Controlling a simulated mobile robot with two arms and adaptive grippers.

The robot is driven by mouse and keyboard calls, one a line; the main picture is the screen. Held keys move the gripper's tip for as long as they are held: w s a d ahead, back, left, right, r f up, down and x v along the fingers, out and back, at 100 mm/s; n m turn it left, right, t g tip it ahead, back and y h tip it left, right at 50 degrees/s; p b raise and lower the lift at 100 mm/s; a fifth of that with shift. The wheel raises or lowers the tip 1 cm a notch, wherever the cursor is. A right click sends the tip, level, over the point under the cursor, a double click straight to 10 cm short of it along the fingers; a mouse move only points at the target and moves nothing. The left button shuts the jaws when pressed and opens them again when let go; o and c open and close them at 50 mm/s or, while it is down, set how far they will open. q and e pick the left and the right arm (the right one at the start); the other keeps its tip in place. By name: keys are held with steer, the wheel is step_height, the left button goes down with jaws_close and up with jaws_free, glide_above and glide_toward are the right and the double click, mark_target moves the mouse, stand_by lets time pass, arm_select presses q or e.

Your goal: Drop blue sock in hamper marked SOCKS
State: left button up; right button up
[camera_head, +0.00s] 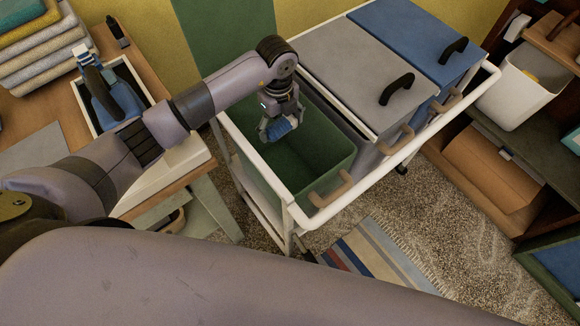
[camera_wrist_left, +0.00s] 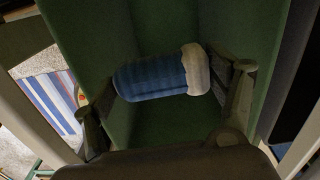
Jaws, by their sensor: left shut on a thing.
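My left gripper (camera_head: 281,122) is shut on the blue sock (camera_head: 279,129), which has a cream end. It holds the sock over the open green hamper (camera_head: 325,157), near the hamper's left side. In the left wrist view, the sock (camera_wrist_left: 163,76) lies across between the two fingers of my left gripper (camera_wrist_left: 165,95), with the green hamper walls (camera_wrist_left: 85,50) around and below it. No SOCKS marking is readable on the hamper in either view. My right gripper is not in view.
Grey (camera_head: 345,75) and blue (camera_head: 415,38) lidded hampers stand behind the green one in the white-railed cart (camera_head: 380,165). A table (camera_head: 75,110) with folded towels (camera_head: 40,48) is at left. A striped rug (camera_head: 375,255) lies below. Shelves with a white bin (camera_head: 520,95) are at right.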

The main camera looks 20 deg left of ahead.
arm_select(q)
steer(key=o, duration=1.1)
steer(key=shift+c, duration=0.2)
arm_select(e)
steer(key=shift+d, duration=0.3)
arm_select(q)
steer(key=shift+r, duration=0.1)
step_height(320, 180, up, 12)
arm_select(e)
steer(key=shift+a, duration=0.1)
arm_select(q)
steer(key=shift+s, duration=0.1)
